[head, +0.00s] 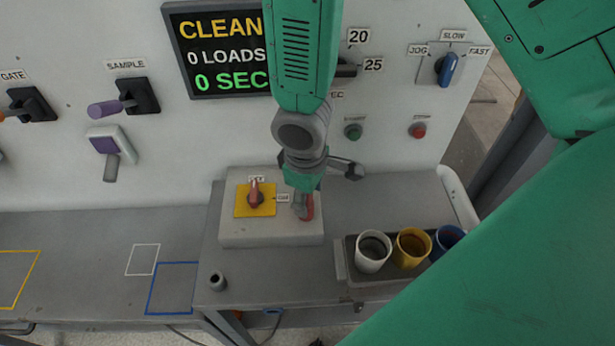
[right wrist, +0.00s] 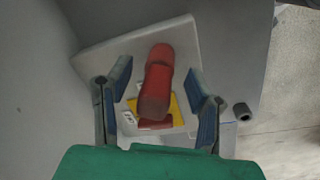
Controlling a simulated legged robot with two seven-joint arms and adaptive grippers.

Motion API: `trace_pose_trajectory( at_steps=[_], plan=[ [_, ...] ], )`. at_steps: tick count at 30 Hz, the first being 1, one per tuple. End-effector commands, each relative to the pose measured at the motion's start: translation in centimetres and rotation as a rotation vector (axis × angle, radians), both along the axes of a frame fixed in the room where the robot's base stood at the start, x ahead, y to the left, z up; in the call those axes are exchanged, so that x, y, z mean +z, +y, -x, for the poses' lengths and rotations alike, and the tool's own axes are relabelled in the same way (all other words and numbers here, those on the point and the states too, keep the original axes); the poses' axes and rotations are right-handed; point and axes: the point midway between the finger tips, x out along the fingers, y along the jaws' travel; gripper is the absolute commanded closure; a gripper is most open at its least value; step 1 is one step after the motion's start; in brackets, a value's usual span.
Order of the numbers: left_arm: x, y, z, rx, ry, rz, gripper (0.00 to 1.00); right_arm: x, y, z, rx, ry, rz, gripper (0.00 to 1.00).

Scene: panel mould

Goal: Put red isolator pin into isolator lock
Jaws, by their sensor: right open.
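A grey isolator box (head: 270,233) sits on the bench below the white panel. Its yellow plate (head: 243,208) carries a red handle (head: 255,191). A red pin (head: 309,208) is at the box's right side, partly hidden by my right gripper (head: 301,200). In the right wrist view the pin (right wrist: 158,72) stands between the two open blue-padded fingers, with visible gaps on both sides. The yellow plate (right wrist: 178,112) lies beyond it. A small label (head: 283,197) is beside the plate; I cannot make out the lock opening. My left gripper is not in view.
White (head: 371,264), yellow (head: 411,262) and blue (head: 447,238) cups stand in a tray right of the box. A small dark hollow cylinder (head: 217,281) stands at the bench's front left. Panel switches and a display (head: 228,82) are behind. The bench left of the box is clear.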

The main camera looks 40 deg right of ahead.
Motion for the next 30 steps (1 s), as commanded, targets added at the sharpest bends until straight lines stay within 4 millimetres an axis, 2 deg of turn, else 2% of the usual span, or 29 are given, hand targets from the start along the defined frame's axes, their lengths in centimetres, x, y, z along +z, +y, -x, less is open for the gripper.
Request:
trace_pose_trajectory(
  at_steps=[5, 12, 18, 24, 30],
  plan=[
    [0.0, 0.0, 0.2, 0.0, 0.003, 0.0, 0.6, 2.0, 0.2, 0.0, -0.001, -0.005, -0.002, 0.53],
    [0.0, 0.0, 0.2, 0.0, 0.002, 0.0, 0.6, 7.1, 0.7, 0.2, -0.002, -0.006, -0.003, 0.53],
    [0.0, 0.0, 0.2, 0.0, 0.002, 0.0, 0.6, 10.4, 1.0, 0.3, 0.0, -0.003, -0.002, 0.53],
    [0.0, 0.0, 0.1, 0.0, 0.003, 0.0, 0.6, 11.7, 1.1, 0.4, -0.001, 0.0, -0.001, 0.53],
    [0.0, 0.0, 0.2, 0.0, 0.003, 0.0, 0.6, 11.7, 1.1, 0.5, 0.0, 0.001, 0.0, 0.53]
  ],
)
